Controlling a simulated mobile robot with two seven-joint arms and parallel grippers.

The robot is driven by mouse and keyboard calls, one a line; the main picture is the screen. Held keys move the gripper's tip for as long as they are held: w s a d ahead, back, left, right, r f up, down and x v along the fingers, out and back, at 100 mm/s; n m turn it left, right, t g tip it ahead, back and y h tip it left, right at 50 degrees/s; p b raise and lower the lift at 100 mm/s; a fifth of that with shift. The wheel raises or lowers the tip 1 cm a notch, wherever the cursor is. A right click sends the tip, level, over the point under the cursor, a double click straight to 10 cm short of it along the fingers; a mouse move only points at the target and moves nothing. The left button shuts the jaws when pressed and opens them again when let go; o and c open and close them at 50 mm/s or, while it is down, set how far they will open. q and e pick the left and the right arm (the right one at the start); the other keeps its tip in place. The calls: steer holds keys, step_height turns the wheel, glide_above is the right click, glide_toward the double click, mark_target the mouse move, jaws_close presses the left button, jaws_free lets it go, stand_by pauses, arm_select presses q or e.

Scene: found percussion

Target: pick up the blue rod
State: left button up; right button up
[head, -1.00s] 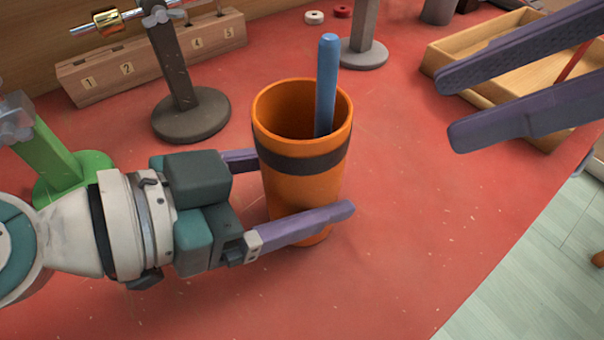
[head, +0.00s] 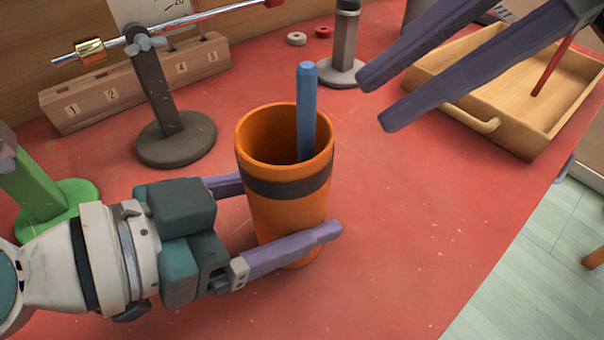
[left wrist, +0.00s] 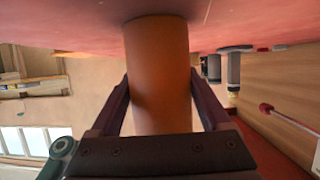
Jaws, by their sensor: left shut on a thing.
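The blue rod (head: 307,108) stands nearly upright in an orange cup (head: 287,214) with a dark band. Its lower end is hidden inside the cup. My left gripper (head: 287,218) is shut on the cup, one finger on each side, and the cup stands on the red table. The left wrist view shows the orange cup (left wrist: 158,75) between the two fingers. My right gripper (head: 374,101) is open and empty, up and to the right of the rod, apart from it.
A wooden tray (head: 488,124) with a red stick (head: 553,65) lies at the right. A numbered wooden block (head: 140,85), a dark stand (head: 165,105) with a metal rod and a green stand (head: 45,195) are at the left. The red table (head: 400,230) is clear at front right.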

mark_target(299, 121)
steer(key=a+r+n+h, duration=0.1)
steer(key=r+n+h, duration=0.1)
steer(key=n, duration=0.4)
steer(key=a+r+n+h, duration=0.1)
steer(key=r+n, duration=0.1)
steer(key=n, duration=0.5)
steer(key=a+r+n+h, duration=0.2)
steer(key=n, duration=0.5)
steer(key=shift+s+r+t+h, duration=0.1)
steer(key=shift+s+t+h, duration=0.1)
steer(key=shift+t+h, duration=0.1)
steer(key=n, duration=0.3)
steer(key=shift+s+a+h, duration=0.1)
steer(key=shift+s+h, duration=0.1)
steer(key=shift+h, duration=0.2)
steer(key=x, duration=1.1)
steer(key=shift+w, duration=0.15)
steer(key=shift+c, duration=0.3)
jaws_close()
